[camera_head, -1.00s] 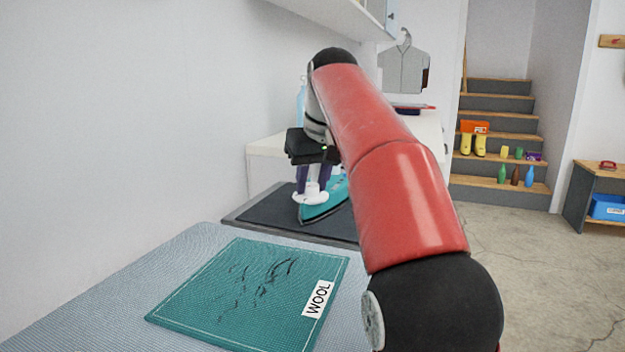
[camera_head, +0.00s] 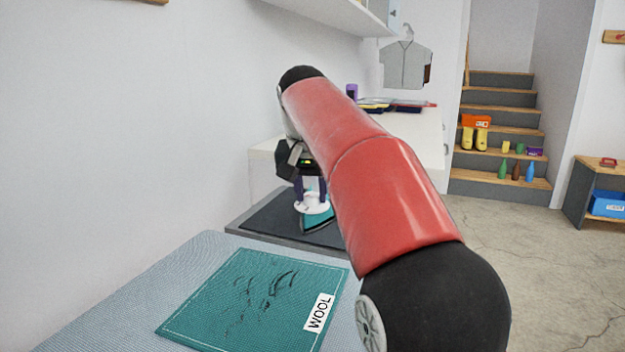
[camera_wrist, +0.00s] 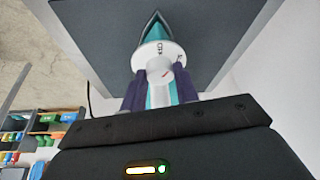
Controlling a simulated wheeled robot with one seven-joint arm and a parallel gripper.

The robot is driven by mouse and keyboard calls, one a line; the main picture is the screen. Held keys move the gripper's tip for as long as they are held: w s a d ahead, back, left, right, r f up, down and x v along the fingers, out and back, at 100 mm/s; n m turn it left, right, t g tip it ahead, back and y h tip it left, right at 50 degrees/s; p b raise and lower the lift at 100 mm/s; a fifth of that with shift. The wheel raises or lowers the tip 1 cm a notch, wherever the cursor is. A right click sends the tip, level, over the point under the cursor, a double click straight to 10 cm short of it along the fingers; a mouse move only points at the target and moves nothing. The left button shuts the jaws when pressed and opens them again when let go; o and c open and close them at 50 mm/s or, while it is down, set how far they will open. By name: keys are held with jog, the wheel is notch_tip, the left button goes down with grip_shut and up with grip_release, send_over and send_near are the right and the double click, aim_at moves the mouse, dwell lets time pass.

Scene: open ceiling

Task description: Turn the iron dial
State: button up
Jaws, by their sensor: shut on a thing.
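The iron (camera_head: 318,223) is teal with a white dial plate and rests on a dark pad; my arm hides much of it. In the wrist view the iron (camera_wrist: 152,27) points its tip up, and the white dial (camera_wrist: 160,74) shows a red mark and lettering on its plate that seems to read OFF. My gripper (camera_wrist: 160,85) has its dark purple fingers shut on the dial's knob, one on each side. In the head view my gripper (camera_head: 312,188) stands above the iron, pointing down.
A teal cloth labelled WOOL (camera_head: 255,300) lies on the blue-grey ironing surface (camera_head: 195,262) in front. The dark pad (camera_head: 268,222) lies behind it. A white wall stands close on the left. A white counter (camera_head: 415,130) and stairs (camera_head: 500,135) are further back.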

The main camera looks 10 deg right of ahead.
jog(key=m+h+p, duration=0.1)
jog(key=m, duration=0.2)
jog(key=shift+w+a+r+m+g+p, duration=0.1)
jog(key=shift+m+g+p, duration=0.2)
jog(key=shift+m+g, duration=0.1)
jog(key=shift+w+a+m+g+h, duration=0.1)
jog(key=shift+m+g+h, duration=0.45)
jog(key=shift+m, duration=1.25)
jog(key=o, duration=1)
